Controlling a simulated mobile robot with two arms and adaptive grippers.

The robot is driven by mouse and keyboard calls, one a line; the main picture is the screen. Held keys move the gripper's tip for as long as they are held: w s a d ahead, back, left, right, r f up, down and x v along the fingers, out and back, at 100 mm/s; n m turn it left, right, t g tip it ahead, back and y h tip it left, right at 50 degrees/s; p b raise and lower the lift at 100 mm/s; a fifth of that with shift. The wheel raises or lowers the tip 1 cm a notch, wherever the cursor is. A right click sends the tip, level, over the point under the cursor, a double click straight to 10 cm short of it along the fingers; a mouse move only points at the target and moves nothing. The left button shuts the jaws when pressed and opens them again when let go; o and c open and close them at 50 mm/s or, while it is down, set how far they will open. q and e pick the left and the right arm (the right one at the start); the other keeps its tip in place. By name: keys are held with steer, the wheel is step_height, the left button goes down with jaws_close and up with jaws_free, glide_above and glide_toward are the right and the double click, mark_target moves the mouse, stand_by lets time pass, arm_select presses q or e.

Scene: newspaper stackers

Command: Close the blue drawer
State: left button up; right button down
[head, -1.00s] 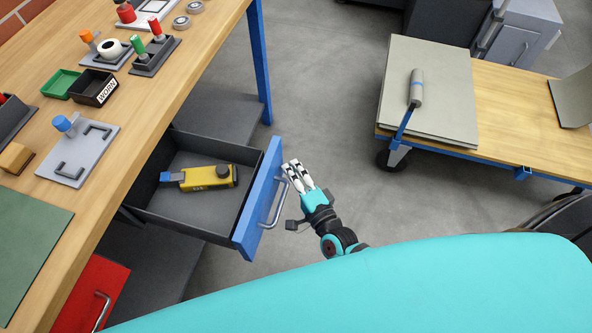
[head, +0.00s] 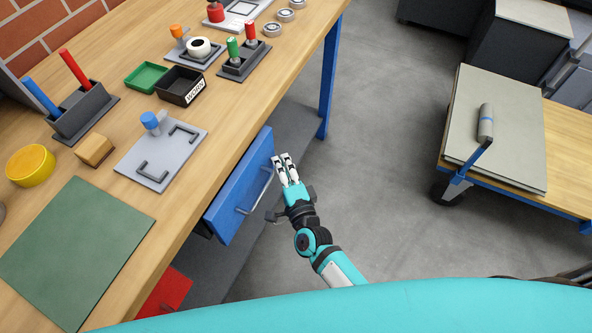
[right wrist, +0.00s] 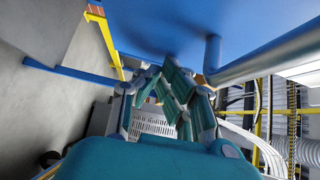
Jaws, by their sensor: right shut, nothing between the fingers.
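The blue drawer (head: 240,188) is under the wooden workbench, its front now close to the bench edge. Its inside and the yellow tool are hidden under the tabletop in the head view. A metal bar handle (head: 257,192) is on its front. My right gripper (head: 284,160) is shut and empty, with its fingers at the drawer front near the handle's upper end. In the right wrist view the blue front (right wrist: 190,25) and the handle (right wrist: 270,55) loom just over the fingers (right wrist: 170,85). I cannot tell whether they touch. My left gripper is not in view.
The workbench top (head: 215,125) holds a green mat (head: 75,250), a grey plate (head: 160,155) and small trays. A red drawer (head: 165,292) is below. A cart (head: 560,165) with grey sheets stands at right. Floor between is clear.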

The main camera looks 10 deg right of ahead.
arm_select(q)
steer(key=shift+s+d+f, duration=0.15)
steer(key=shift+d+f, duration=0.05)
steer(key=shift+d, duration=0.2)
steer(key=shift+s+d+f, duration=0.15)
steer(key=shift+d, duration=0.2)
arm_select(e)
steer(key=shift+w+a, duration=0.45)
steer(key=shift+a, duration=0.25)
steer(key=shift+w+a, duration=0.4)
steer(key=shift+a, duration=0.25)
